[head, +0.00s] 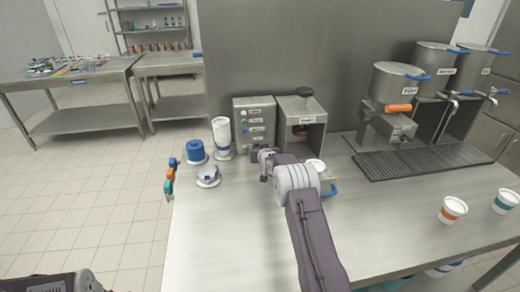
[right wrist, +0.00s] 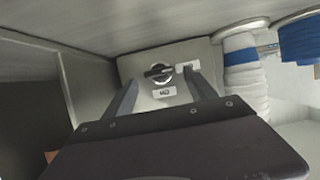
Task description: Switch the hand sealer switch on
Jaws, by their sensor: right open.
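I cannot tell whether the switch is on. My right gripper (head: 264,164) is in front of the lower part of the box. Its two fingers are open and spread on either side of the switch in the right wrist view, with nothing between them. Contact cannot be told. My left gripper is outside the views.
White cups (head: 221,133) and a blue lid stack (head: 196,151) stand left of the box. A steel machine (head: 312,111) with a black knob stands right of it. Pots (head: 393,83) and a drain grate (head: 424,160) are farther right.

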